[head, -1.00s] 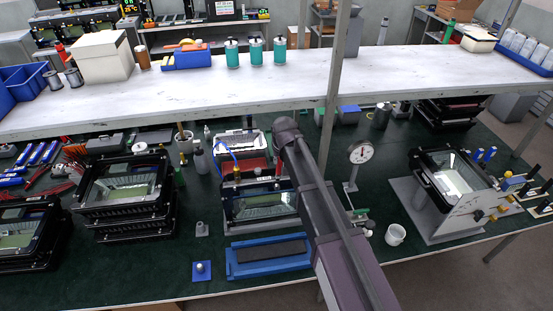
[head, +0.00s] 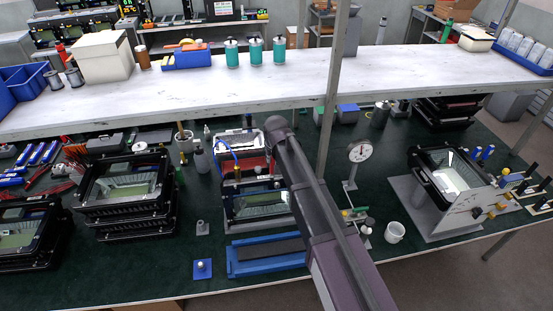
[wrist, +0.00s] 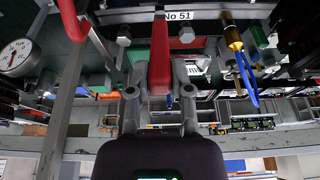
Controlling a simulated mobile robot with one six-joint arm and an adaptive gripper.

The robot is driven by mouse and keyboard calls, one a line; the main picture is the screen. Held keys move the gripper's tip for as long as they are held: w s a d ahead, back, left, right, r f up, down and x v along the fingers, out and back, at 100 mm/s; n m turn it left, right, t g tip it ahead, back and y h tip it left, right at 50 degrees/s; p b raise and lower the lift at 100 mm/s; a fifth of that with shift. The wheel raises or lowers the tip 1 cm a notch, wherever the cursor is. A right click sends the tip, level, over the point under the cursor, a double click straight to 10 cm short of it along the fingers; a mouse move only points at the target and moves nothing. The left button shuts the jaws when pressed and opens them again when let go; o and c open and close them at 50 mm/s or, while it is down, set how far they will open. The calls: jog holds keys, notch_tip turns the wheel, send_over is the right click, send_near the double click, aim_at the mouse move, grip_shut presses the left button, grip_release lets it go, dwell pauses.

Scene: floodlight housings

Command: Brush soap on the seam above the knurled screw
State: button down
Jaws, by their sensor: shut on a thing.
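In the wrist view the two fingers of my gripper (wrist: 160,92) are closed on a red handle-like piece (wrist: 160,55) that stands between them. In the head view my arm hides the gripper. A black-framed floodlight housing (head: 255,207) sits in a test fixture on the green bench, partly behind my arm. A brass fitting (wrist: 234,40) with a blue hose (wrist: 248,80) shows at right in the wrist view. I cannot make out the knurled screw, the seam or a soap brush for certain.
A dial gauge (head: 360,152) stands right of my arm, with a white cup (head: 395,232) in front of it. A blue tray (head: 240,262) lies before the fixture. Stacked housings (head: 125,190) stand at left. A shelf post (head: 333,110) rises behind my arm.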

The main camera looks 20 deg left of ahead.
jog(key=shift+s+a, duration=0.1)
jog(key=shift+a, duration=0.1)
jog(key=shift+a+r, duration=0.1)
jog(key=shift+r, duration=0.1)
jog(key=shift+r+p, duration=2)
jog(key=shift+p, duration=0.15)
jog(key=shift+s+r+p, duration=0.1)
jog(key=shift+r+p, duration=1.5)
jog(key=shift+w+d+f, duration=0.15)
jog(key=shift+w+d, duration=1.3)
jog(key=shift+d, duration=0.3)
jog(key=shift+f, duration=0.1)
